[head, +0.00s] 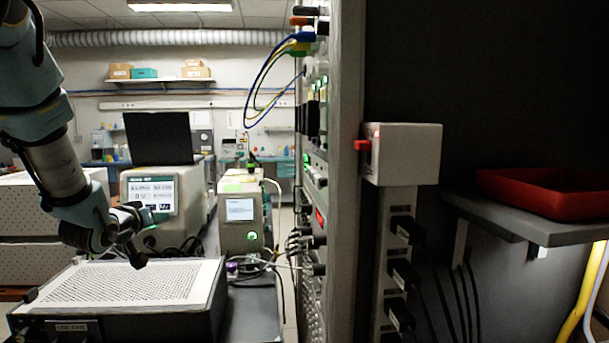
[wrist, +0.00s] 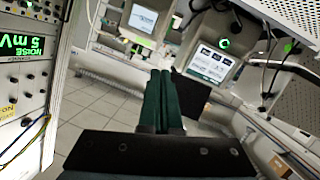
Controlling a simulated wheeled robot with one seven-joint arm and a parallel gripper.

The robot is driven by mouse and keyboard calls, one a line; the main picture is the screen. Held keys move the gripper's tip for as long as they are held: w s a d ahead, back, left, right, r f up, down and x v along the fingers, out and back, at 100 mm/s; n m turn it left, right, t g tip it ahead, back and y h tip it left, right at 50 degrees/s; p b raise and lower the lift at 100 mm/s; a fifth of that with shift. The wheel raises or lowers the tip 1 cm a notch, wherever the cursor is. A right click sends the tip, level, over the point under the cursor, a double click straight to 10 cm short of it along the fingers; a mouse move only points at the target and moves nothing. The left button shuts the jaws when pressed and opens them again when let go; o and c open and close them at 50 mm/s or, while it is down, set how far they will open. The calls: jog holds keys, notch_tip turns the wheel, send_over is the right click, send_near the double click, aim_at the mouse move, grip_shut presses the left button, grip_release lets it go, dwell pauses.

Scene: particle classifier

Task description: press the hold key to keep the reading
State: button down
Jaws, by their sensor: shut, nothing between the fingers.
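Two instruments with lit screens stand on the bench. The larger white one (head: 150,212) is at left with a screen of readings and a dark panel on top. The smaller beige one (head: 240,210) stands to its right, with a small screen and a green-lit round button (head: 252,236). In the wrist view, the larger one's screen (wrist: 210,62) and a green ring (wrist: 225,44) appear inverted. I cannot tell which is the classifier, and no hold key is readable. My gripper (head: 137,260) is shut and empty, in front of the larger instrument and apart from it; its fingers show in the wrist view (wrist: 160,95).
A perforated-top box (head: 135,283) lies below my gripper. A rack of instruments (head: 318,190) with cables stands right of the bench; its green display (wrist: 24,47) shows in the wrist view. A red tray (head: 540,203) sits on a shelf at far right.

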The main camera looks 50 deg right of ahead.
jog(key=s+d+r+m+g+h, duration=0.3)
jog(key=s+d+r+g+h, duration=0.1)
jog(key=s+d, duration=0.3)
jog(key=s+d+r+m+g+h, duration=0.3)
jog(key=s+d+h, duration=0.3)
jog(key=d, duration=0.5)
jog(key=shift+s+d+r+g+p, duration=0.4)
jog(key=shift+s+r+g, duration=0.15)
jog(key=shift+s+g, duration=0.4)
jog(key=shift+s+d, duration=0.1)
jog(key=shift+s, duration=0.1)
jog(key=s+d+p, duration=0.1)
jog(key=s+d, duration=0.4)
jog(key=d, duration=0.1)
jog(key=shift+s+d, duration=0.2)
jog(key=shift+d, duration=0.1)
jog(key=shift+s+d, duration=0.25)
jog(key=shift+d, duration=0.1)
